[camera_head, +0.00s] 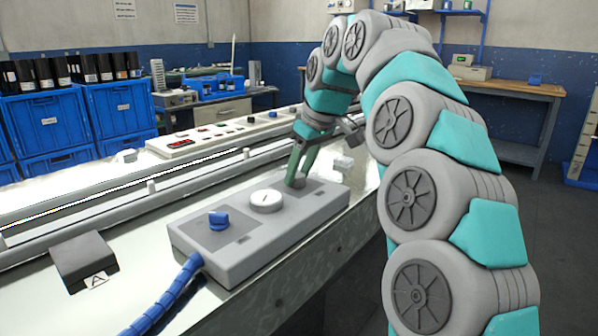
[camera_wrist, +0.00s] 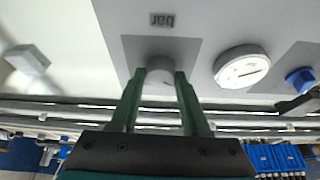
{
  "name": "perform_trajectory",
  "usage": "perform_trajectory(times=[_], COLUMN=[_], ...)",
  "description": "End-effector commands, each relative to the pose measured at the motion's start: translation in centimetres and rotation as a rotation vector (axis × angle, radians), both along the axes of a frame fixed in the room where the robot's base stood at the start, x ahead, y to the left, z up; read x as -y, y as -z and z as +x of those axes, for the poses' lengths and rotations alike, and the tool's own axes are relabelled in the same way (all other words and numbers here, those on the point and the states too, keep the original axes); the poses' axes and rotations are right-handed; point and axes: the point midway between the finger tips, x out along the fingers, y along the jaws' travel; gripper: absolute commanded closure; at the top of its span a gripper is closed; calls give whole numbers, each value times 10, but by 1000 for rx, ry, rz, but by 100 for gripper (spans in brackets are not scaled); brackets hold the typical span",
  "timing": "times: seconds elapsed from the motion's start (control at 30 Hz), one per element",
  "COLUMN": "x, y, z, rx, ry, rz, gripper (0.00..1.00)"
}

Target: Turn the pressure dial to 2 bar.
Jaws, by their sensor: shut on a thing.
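The grey pressure dial (camera_head: 298,181) sits on the dark square at the right end of the grey control box (camera_head: 245,262). In the wrist view the dial (camera_wrist: 160,68) shows between the green fingers, beside a "bar" label (camera_wrist: 162,20). My gripper (camera_head: 297,178) reaches down from above and is shut on the dial. In the wrist view my gripper (camera_wrist: 159,80) has one finger on each side of it. A white round gauge (camera_head: 266,200) is in the middle of the box; its reading is too small to tell.
A blue knob (camera_head: 219,220) is at the left end of the box, with a blue hose (camera_head: 165,295) below. A dark block (camera_head: 84,262) marked "A" lies at the left. Rails (camera_head: 150,188) run behind the box.

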Motion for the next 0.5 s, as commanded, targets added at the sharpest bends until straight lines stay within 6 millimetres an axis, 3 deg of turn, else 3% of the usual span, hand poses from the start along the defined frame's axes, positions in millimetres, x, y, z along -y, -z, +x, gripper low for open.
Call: perform_trajectory(times=[0.5], x=[-1], y=[2], z=[-1], rx=[1], ry=[416], rz=[-5], gripper=[100])
